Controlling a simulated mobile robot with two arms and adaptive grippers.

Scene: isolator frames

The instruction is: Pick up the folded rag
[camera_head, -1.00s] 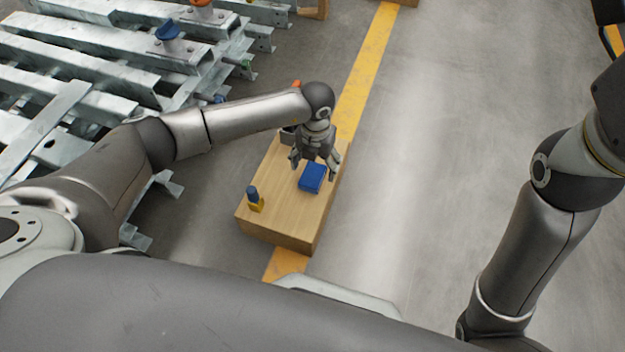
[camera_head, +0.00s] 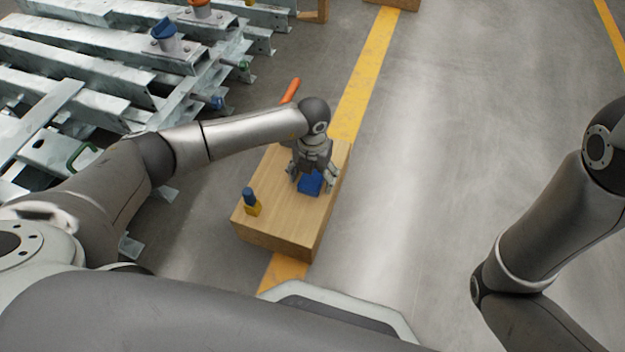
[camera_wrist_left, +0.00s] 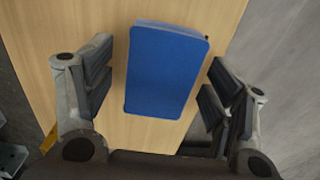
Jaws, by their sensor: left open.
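The folded rag (camera_head: 310,184) is a blue flat block lying on a light wooden box (camera_head: 279,227). In the left wrist view the rag (camera_wrist_left: 166,70) lies between the two fingers, with a gap on each side. My left gripper (camera_head: 308,180) is open and points down over the rag, hiding its far part in the head view. In the left wrist view the open left gripper (camera_wrist_left: 158,92) has its pads apart on both sides of the rag. My right arm shows at the right of the head view, but its gripper is out of view.
A small yellow item with a blue top (camera_head: 250,202) stands near the box's left front edge. An orange handle (camera_head: 291,90) shows behind my left arm. Steel frames (camera_head: 75,75) fill the upper left. The floor right of the box is clear.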

